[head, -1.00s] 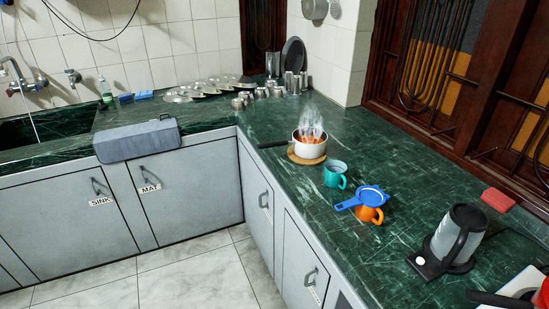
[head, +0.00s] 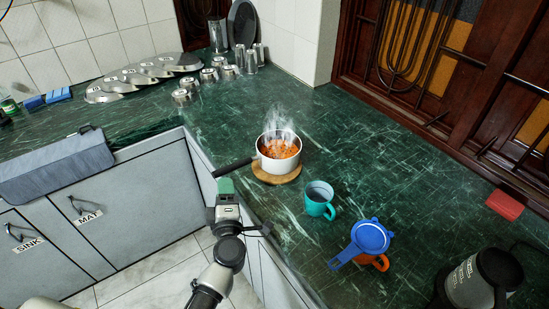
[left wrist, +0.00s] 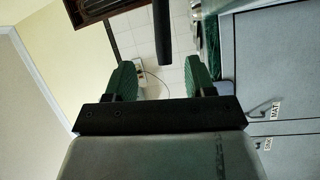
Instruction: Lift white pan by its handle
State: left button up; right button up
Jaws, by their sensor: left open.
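The white pan (head: 266,162) with steaming orange-red food stands on a round wooden board (head: 277,178) on the green counter. Its dark handle (head: 232,168) points left past the counter edge. My left gripper (head: 226,184) is open, with green fingers, just below the handle in the head view. In the left wrist view the handle (left wrist: 162,35) is a dark bar whose end lies in line with the gap between the open fingers (left wrist: 162,76). I cannot tell whether they touch it. My right gripper is not in view.
A teal mug (head: 319,202) stands near the pan. A blue strainer (head: 370,237) rests on an orange mug (head: 376,261). A kettle (head: 478,280) is at lower right. Metal lids (head: 150,75) and cups (head: 210,75) stand at the back.

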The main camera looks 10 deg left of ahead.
pick_arm(q)
jog(key=f+x, duration=0.1)
jog(key=x, duration=0.7)
jog(key=shift+w+a+r, duration=0.2)
jog(key=shift+a+r, duration=0.1)
jog(key=shift+a, duration=0.2)
grip_shut()
jog(key=shift+r+p, duration=0.15)
jog(key=shift+p, duration=0.15)
